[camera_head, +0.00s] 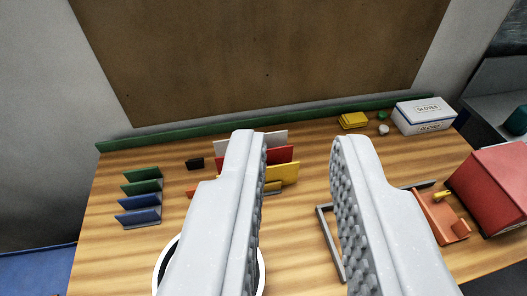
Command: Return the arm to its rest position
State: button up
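My gripper (302,142) is open, its two pale grey fingers spread apart with studded inner pads. I see nothing held. The fingers hide parts of the coloured upright plates and of a white ring behind them.
Upright green (142,174) and blue plates stand at left; white, red and yellow plates (284,172) stand mid-table. A grey frame (324,236), red box (494,184), orange part (440,218) and gloves box (424,116) are at right. A brown board (262,50) rises behind.

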jog(key=shift+f, duration=0.1)
notch_tip(320, 180, down, 5)
jog(key=b, duration=0.5)
dwell(0.7)
